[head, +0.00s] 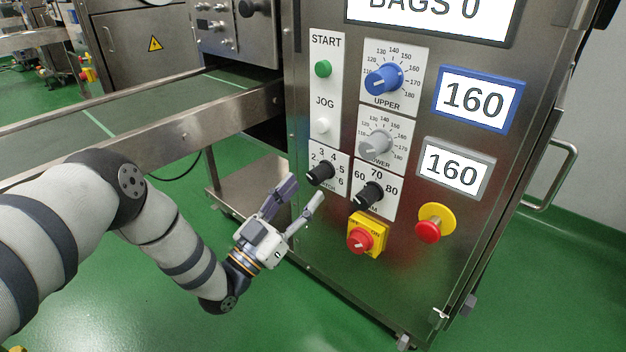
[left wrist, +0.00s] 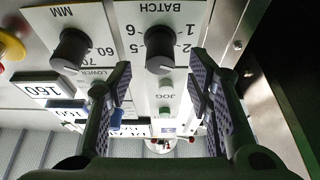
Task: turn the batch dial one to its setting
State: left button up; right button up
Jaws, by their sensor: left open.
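The batch dial (head: 320,171) is a black knob on a white plate numbered to 6, low on the left of the steel panel. In the left wrist view the batch dial (left wrist: 160,48) lies ahead, between the lines of the two fingers. Its exact setting is hard to read. My left gripper (head: 303,190) is open and empty, just below and left of the dial, with its fingers pointing at the panel. No contact with the dial shows. The open fingers also show in the left wrist view (left wrist: 160,66). My right gripper is not in view.
The black MM dial (head: 370,194) is right of the batch dial, with a red-and-yellow switch (head: 367,234) below it. The white jog button (head: 322,126) and green start button (head: 323,69) are above. A red stop button (head: 428,230) is further right. A conveyor (head: 130,115) runs left.

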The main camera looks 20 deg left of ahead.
pick_arm(q)
jog(key=v, duration=0.7)
jog(key=shift+s+f, duration=0.1)
jog(key=shift+s, duration=0.05)
